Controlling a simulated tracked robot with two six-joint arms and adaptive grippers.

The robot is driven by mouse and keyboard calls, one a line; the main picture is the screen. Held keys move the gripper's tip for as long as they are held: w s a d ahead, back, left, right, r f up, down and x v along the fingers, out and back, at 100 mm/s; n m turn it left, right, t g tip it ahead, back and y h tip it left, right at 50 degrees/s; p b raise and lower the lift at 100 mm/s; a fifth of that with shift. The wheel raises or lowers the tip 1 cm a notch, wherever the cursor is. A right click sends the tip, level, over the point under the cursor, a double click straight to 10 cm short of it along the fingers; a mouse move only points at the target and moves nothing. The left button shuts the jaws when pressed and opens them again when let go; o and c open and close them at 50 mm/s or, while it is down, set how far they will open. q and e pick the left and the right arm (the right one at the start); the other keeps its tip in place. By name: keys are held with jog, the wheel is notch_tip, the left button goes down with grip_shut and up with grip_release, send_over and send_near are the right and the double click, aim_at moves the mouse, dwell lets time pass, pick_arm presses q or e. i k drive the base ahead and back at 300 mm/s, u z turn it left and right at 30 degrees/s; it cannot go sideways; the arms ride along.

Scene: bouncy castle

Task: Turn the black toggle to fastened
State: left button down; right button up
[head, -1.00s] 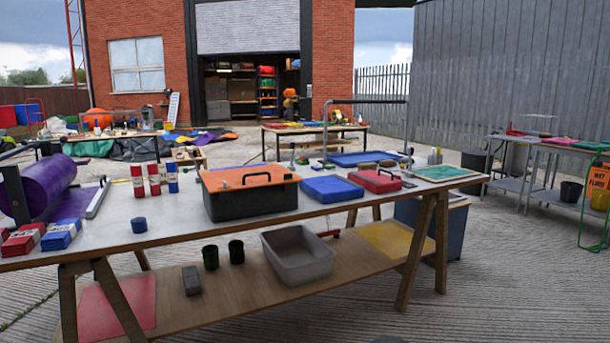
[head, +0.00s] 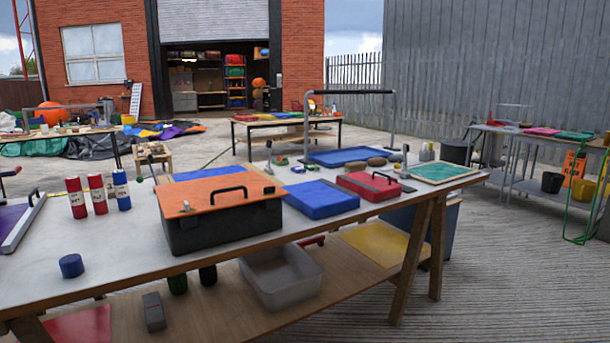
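I cannot make out a black toggle for certain. A black toolbox (head: 222,229) with an orange lid (head: 215,199) and a black handle stands on the near long table (head: 130,262). Small fittings show on its lid, too small to read. A small upright fitting (head: 269,152) stands behind the box, and another (head: 405,157) stands near the red case (head: 369,187). I cannot tell whether either is a toggle or how it is set. Neither of my grippers is in view.
A grey bin (head: 282,278) sits on the lower shelf. A metal bar frame (head: 350,92) rises behind.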

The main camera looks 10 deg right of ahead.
aim_at(269, 189)
jog(key=u, duration=0.05)
jog(key=i, duration=0.9)
jog(key=u, duration=0.5)
